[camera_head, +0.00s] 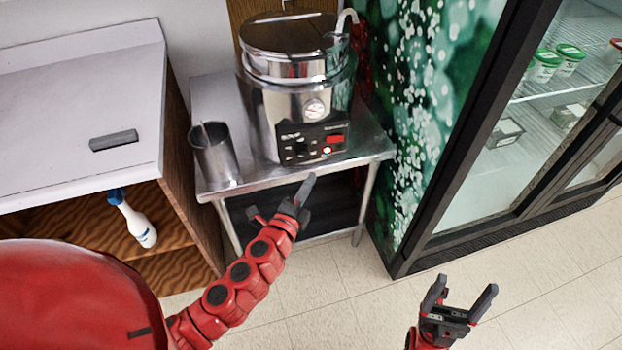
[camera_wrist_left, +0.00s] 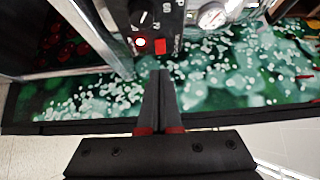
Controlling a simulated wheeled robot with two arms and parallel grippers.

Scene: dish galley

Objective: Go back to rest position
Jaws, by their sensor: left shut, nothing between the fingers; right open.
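My left gripper (camera_head: 309,180) is in front of the steel soup warmer (camera_head: 300,95), just below its control panel in the head view. In the left wrist view its two fingers (camera_wrist_left: 160,80) are pressed together with nothing between them, and the warmer's knobs and red switch (camera_wrist_left: 160,46) show beyond the tips. I cannot tell whether the tips touch anything. My right gripper (camera_head: 465,287) is open and empty over the tiled floor at the lower right, apart from other objects.
The warmer and a steel cup (camera_head: 215,155) stand on a metal table (camera_head: 362,150). At left, a counter (camera_head: 60,110) bears a grey block (camera_head: 114,140); a spray bottle (camera_head: 137,222) stands on its shelf. A glass-door fridge (camera_head: 480,165) stands right. The floor (camera_head: 545,300) is clear.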

